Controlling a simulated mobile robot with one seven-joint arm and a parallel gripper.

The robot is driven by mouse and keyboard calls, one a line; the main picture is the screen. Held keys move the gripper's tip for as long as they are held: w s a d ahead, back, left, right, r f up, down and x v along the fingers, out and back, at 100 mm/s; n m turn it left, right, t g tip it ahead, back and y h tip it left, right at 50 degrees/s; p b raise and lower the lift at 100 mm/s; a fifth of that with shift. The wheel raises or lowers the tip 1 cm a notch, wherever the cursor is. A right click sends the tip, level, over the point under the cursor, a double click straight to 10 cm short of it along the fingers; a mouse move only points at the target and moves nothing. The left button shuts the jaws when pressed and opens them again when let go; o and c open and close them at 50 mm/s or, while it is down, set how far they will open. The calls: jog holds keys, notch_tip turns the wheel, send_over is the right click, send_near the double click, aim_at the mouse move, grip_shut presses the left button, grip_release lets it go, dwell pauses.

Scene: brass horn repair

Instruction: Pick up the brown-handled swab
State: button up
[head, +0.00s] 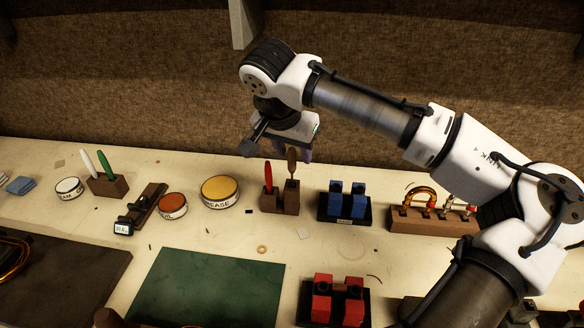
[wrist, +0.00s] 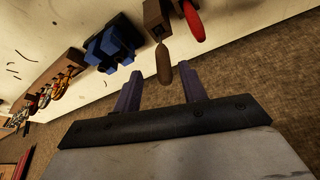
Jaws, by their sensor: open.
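The brown-handled swab (head: 292,162) stands upright in a wooden block (head: 280,201), to the right of a red-handled one (head: 268,176). In the wrist view the brown handle (wrist: 163,66) points toward my gripper, with its end near the space between the fingertips. My gripper (wrist: 157,85) is open, with a purple-grey finger on each side and nothing held. In the head view my gripper (head: 305,150) is just behind and above the block, partly hidden by my wrist. The swab's lower part is hidden in the block.
The red handle (wrist: 193,22) is close beside the brown one. Blue blocks (head: 347,203) on a black stand are right of the holder. A yellow-lidded tin (head: 219,189) is at its left. A wooden rack (head: 434,220) with brass pieces stands further right. A green mat (head: 210,288) lies in front.

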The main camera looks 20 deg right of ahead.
aim_at(293, 161)
jog(key=shift+a+p+x, duration=0.15)
jog(key=shift+p+x, duration=0.2)
jog(key=shift+x, duration=0.8)
jog(key=shift+a+p+x, duration=0.2)
jog(key=shift+p+x, duration=0.1)
jog(key=shift+x, duration=0.85)
jog(key=shift+w, duration=0.1)
grip_shut()
notch_tip(293, 161, up, 12)
jog(key=shift+r+b, duration=0.1)
jog(key=shift+b, duration=0.8)
jog(key=s+a+b, duration=0.5)
jog(key=s+a, duration=0.6)
jog(key=s, duration=0.2)
jog(key=shift+s+a, duration=0.35)
jog(key=shift+a, duration=0.05)
